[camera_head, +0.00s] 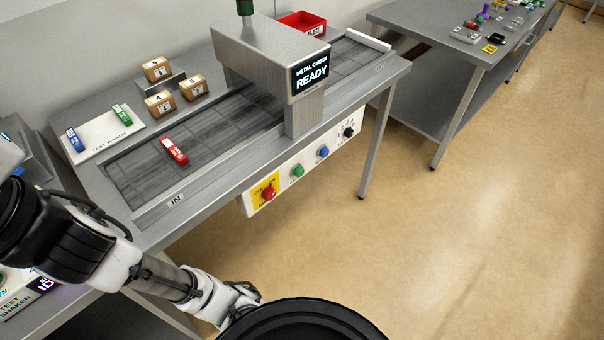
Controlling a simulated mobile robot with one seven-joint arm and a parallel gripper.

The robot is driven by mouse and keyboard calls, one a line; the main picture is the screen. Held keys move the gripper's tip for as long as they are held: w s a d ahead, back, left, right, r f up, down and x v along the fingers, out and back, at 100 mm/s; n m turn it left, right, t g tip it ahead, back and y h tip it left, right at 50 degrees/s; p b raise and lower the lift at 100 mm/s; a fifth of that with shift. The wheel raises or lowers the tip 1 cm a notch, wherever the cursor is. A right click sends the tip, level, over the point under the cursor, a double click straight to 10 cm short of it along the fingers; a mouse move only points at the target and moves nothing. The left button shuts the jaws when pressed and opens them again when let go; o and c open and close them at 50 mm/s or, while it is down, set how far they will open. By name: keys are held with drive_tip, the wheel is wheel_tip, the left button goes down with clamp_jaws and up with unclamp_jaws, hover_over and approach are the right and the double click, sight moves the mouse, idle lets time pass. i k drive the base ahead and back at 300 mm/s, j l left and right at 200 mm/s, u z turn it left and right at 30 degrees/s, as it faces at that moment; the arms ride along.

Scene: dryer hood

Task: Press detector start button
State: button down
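The metal detector (266,62) is a grey arch over a conveyor, and its screen (311,73) reads "METAL CHECK READY". On the white control panel (274,190) along the table's front edge sits a green button (298,171), which looks like the start button; its label is too small to read. To its left is a red mushroom button (268,193) on a yellow plate. To its right are a blue button (323,152) and a black knob (348,132). My arm reaches in from the left, below the panel. My gripper's fingers do not show; nothing touches the buttons.
A red test wand (174,151) lies on the belt (222,126) near the IN end. Blue and green wands lie on a white tray (91,148). Several small boxes (159,104) stand behind the belt. A red bin (303,23) is at the back. Floor (430,250) in front is clear.

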sight(299, 171)
drive_tip(key=k+j+z, duration=0.15)
drive_tip(key=z, duration=0.25)
drive_tip(key=k+j+z, duration=0.15)
drive_tip(key=z, duration=0.3)
